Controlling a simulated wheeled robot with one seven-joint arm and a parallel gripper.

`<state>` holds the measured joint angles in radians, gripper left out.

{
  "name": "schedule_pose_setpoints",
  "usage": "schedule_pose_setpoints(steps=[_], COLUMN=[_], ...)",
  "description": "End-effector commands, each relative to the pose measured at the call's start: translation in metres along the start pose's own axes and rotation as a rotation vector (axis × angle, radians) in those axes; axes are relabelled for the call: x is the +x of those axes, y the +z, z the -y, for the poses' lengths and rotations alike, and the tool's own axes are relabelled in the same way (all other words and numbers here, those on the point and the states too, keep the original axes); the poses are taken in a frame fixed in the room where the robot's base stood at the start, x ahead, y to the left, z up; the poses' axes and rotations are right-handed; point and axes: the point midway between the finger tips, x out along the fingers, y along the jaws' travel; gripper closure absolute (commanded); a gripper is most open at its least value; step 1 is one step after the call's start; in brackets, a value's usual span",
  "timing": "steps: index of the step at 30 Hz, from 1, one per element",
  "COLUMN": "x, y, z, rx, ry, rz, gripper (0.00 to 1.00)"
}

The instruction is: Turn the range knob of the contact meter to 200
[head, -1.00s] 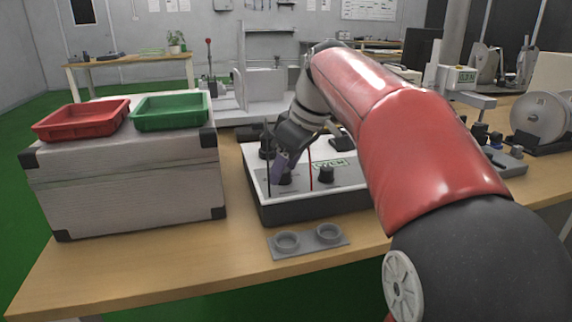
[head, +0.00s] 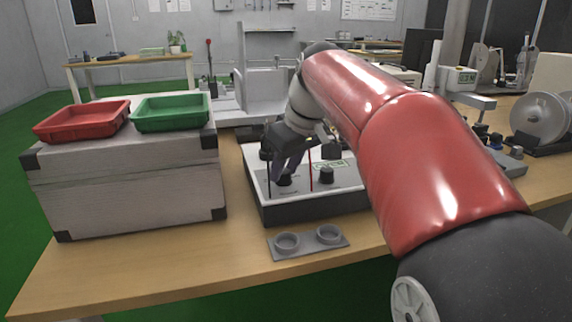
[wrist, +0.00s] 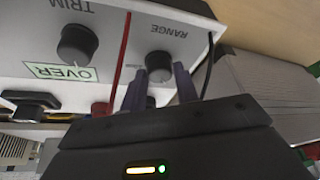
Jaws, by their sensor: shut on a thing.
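The contact meter (head: 318,200) is a white-topped box with a dark base on the bench; its top also shows in the wrist view (wrist: 115,40). Its black range knob (wrist: 159,66) sits under the upside-down word RANGE; in the head view the knob (head: 285,180) is at the left of the panel. My gripper (wrist: 158,80) has its two purple-grey fingers on either side of this knob, shut on it. In the head view my gripper (head: 286,170) points down at the knob. The knob's pointer and the scale numbers are not readable.
A red probe lead (head: 310,168) stands close by. A grey two-cup holder (head: 308,241) lies in front. A case (head: 125,185) with red and green trays stands left.

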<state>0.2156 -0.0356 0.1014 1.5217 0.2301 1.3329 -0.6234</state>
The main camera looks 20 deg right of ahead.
Motion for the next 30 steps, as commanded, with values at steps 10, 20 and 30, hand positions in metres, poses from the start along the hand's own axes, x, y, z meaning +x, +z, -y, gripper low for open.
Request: schedule_pose_setpoints(steps=[10,20,30], x=[-0.0015,-0.0011,0.0002], y=[-0.0012,-0.0018,-0.0018], z=[0.0028,0.0041,0.0046], rx=[0.298,0.538,0.67], ry=[0.126,0.225,0.278], rz=[-0.001,0.0,0.001], gripper=[0.93,0.93,0.93])
